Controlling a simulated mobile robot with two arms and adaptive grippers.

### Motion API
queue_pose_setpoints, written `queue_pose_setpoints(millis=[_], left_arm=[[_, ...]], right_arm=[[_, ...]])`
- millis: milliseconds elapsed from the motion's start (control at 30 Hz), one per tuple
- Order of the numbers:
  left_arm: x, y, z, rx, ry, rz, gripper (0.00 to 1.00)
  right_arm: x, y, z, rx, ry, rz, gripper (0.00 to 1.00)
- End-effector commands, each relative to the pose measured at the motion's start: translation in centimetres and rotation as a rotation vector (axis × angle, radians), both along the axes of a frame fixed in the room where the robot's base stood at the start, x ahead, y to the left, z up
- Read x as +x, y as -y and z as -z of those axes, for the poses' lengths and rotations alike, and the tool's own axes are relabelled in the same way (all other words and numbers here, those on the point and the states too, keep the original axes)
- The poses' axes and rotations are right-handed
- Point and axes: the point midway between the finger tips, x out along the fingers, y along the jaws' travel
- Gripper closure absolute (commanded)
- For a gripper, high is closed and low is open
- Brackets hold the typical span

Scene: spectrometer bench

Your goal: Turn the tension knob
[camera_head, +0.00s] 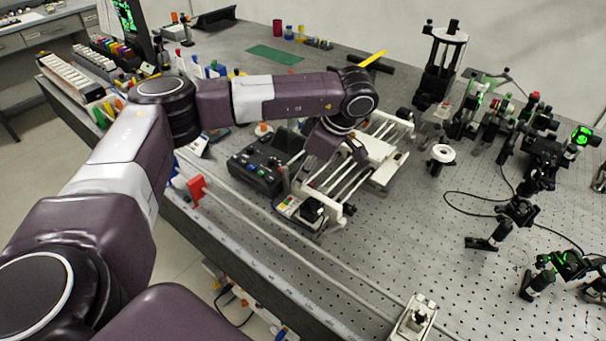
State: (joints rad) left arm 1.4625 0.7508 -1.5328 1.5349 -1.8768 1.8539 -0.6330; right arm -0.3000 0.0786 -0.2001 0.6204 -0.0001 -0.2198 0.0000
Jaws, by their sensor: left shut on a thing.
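My left arm comes in from the left and reaches over the bench. Its gripper (308,194) points down at the near end of a white railed device (373,150). The gripper is shut on a small part there, at the device's front block, where a dark knob (313,209) shows. I take this part to be the tension knob. The fingertips are small and dark in this view, so the exact contact is hard to make out. My right gripper is not in view.
A white round-topped post (442,155) and several optical mounts stand to the right. A red flag-like part (197,188) is near the front edge. The perforated bench (400,250) is mostly clear in front.

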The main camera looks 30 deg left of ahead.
Motion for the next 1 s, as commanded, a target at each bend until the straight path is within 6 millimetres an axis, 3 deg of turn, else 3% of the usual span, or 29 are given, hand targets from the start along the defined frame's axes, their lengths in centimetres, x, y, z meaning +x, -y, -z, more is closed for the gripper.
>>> queue_pose_setpoints(millis=[267,1000], left_arm=[[-0.1,-0.1,0.2,0.0,0.003,0.169,1.0],[-0.7,-0.3,0.2,0.001,0.007,0.858,1.0]], right_arm=[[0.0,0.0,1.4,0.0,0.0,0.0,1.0],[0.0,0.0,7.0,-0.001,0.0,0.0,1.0]])
